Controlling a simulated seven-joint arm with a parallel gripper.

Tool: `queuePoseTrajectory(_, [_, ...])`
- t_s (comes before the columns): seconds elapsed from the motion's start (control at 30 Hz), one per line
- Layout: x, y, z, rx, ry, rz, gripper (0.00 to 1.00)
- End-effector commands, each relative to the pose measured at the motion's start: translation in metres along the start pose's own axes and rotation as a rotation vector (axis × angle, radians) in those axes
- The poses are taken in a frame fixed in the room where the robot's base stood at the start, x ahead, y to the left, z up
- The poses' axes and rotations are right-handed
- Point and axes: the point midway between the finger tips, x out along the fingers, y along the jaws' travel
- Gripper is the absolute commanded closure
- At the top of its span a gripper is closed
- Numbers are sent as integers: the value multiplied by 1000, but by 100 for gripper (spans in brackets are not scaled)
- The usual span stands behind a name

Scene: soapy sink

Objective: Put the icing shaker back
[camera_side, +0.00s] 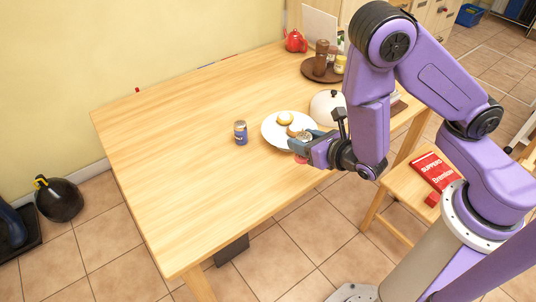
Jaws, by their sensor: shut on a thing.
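My gripper (303,146) is over the front right edge of the white plate, shut on what looks like the icing shaker (304,135). Only a pale, silvery top of the shaker shows between the fingers, with a reddish patch just below them; the rest is hidden by my gripper. The white plate (269,131) lies on the wooden table and carries round golden pastries (285,119), one of them close to my fingers.
A small blue can (240,133) stands left of the plate. A white dome (328,107) stands right of it. Further back are a round brown tray (309,72) with brown shakers and a yellow jar, and a red teapot (295,40). The table's left half (170,140) is clear.

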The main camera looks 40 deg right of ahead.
Motion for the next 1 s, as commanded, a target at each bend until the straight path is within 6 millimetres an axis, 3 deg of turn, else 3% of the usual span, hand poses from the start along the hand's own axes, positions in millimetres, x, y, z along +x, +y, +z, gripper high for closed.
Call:
queuePoseTrajectory(0.27, [17, 5, -1, 0, 0, -2, 85])
queuePoseTrajectory(0.5, [69, 18, -2, 6, -3, -3, 85])
queuePoseTrajectory(0.7, [103, 26, -23, 2, 0, -2, 85])
queuePoseTrajectory(1.0, [126, 31, -36, 1, 1, -1, 85])
